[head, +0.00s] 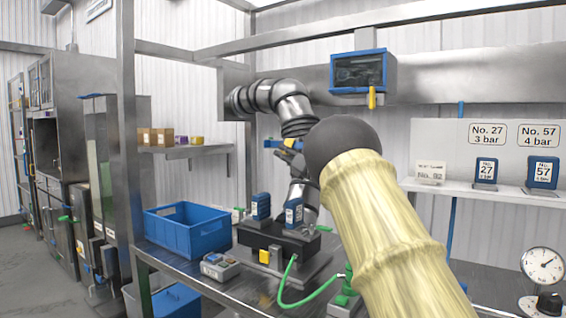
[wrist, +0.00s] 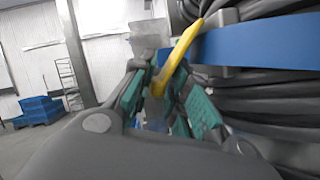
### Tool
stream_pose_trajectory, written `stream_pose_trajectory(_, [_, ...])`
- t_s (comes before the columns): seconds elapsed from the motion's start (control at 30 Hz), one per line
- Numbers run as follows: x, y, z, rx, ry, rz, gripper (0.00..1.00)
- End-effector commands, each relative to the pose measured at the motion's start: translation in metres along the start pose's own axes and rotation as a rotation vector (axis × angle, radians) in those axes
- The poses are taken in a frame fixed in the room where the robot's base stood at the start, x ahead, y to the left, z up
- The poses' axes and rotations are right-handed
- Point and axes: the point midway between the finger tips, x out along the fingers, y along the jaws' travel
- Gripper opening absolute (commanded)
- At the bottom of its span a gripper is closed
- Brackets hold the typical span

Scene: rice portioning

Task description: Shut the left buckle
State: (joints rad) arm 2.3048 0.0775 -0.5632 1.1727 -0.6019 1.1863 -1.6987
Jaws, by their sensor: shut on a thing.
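In the wrist view, my gripper (wrist: 157,77) has teal-padded fingers closed around a yellow buckle lever (wrist: 182,50). The lever slants up to the right, and its upper end is beside a wide blue strap (wrist: 265,40). Its lower end is between the fingers and partly hidden by them. The strap runs across dark ribbed hoses or cables (wrist: 270,103). I cannot tell whether the buckle is fully closed.
A blue-framed box (head: 362,72) with a yellow tab hangs on the back wall. A blue bin (head: 188,230), a black fixture (head: 278,240) and a green hose (head: 308,298) are on the bench. A shelf with numbered blocks (head: 485,170) is at right. Floor at far left looks clear.

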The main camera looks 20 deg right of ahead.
Motion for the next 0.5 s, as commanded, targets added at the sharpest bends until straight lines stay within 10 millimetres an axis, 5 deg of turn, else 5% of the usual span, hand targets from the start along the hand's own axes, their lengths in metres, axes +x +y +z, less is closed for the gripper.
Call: stream_pose_trajectory(0.5, [0.0007, 0.0006, 0.0012, -0.054, -0.002, 0.029, 0.0])
